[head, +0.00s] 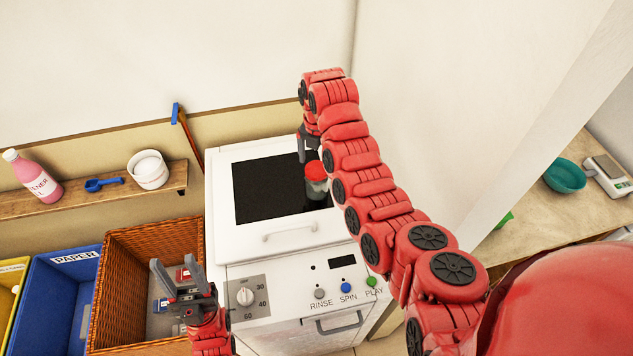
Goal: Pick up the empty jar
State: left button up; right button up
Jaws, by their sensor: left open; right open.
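A small clear jar with a red lid (316,172) stands on the dark panel on top of the white washing machine (234,165). Its contents are too small to make out. My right gripper (306,150) is open just behind the jar, partly hidden by its own wrist. I cannot tell whether it touches the jar. My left gripper (173,268) is open and empty above the wicker basket (130,243), well away from the jar.
A shelf (75,202) at left bears a pink bottle (32,178), a blue scoop (103,184) and a white tub (148,169). A blue paper bin (62,290) stands beside the basket. A right-hand table holds a teal bowl (565,176) and a scale (606,176).

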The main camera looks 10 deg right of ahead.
aim_at(318, 168)
notch_tip(318, 168, down, 3)
jog(key=shift+f+b, duration=0.1)
jog(key=shift+b, duration=0.25)
jog(key=f+p, duration=0.3)
jog(key=shift+s+a+f, duration=0.1)
jog(key=shift+s+a, duration=0.1)
jog(key=shift+a, duration=0.05)
jog(key=shift+w+f+p, duration=0.1)
jog(key=shift+f+p, duration=0.3)
jog(key=shift+f, duration=0.6)
jog(key=shift+c, duration=0.2)
jog(key=c, duration=1.2)
